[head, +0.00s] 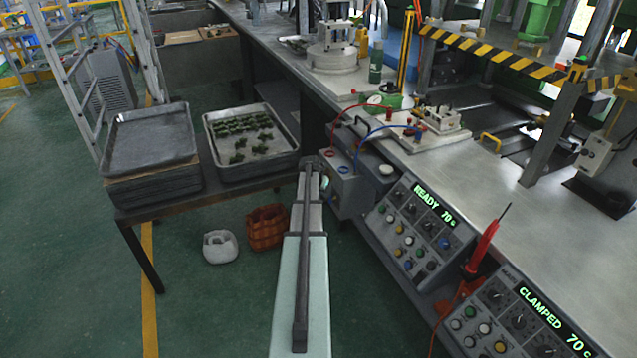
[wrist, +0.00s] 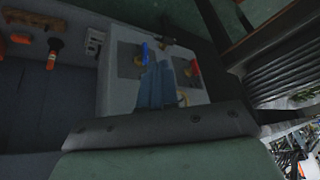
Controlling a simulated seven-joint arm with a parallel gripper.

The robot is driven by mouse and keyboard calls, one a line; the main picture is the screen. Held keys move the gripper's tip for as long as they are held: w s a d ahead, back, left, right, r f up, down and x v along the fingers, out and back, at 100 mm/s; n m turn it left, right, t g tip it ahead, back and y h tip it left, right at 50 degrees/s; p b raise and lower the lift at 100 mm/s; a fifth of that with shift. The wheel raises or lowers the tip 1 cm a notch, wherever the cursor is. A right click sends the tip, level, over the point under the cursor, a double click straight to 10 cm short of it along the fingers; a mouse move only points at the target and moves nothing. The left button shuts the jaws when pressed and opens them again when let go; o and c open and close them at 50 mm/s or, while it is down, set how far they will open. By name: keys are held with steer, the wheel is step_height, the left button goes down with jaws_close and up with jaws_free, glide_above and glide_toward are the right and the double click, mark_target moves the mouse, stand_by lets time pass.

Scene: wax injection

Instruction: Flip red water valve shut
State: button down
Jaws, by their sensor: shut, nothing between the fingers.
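The red water valve (wrist: 195,68) shows in the wrist view as a small red lever with a brass-coloured fitting, on a dark plate at the right of a pale grey box face (wrist: 122,92). A blue valve lever (wrist: 145,53) sits on a similar plate to its left. My gripper (wrist: 158,66) is shut and empty. Its bluish fingers lie between the two levers, with the red one to the right of the tips. Contact with either lever cannot be told. In the head view my arm reaches to the grey box (head: 346,190); the valve levers are hidden there.
Control panels (head: 415,232) and a red probe-like tool (head: 484,242) lie right of the box. A table with a tray of green pieces (head: 222,165) stands to the left. A brown basket (head: 267,228) and white container (head: 220,246) sit on the floor. Red and blue hoses run above the box.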

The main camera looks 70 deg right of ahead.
steer(key=d+m, duration=0.1)
steer(key=m, duration=0.1)
steer(key=w+d+r+m+h, duration=0.1)
steer(key=m, duration=0.1)
steer(key=d+m+h, duration=0.1)
steer(key=d+m, duration=0.1)
steer(key=shift+w+r+m+t, duration=0.2)
steer(key=shift+r+m+t, duration=0.05)
steer(key=shift+m+t, duration=0.05)
steer(key=shift+d+f, duration=0.1)
steer(key=w+d+f, duration=0.3)
steer(key=d+f, duration=0.4)
steer(key=d, duration=0.1)
steer(key=shift+w+d+f, duration=0.2)
steer(key=shift+d+f, duration=0.15)
steer(key=shift+f, duration=0.05)
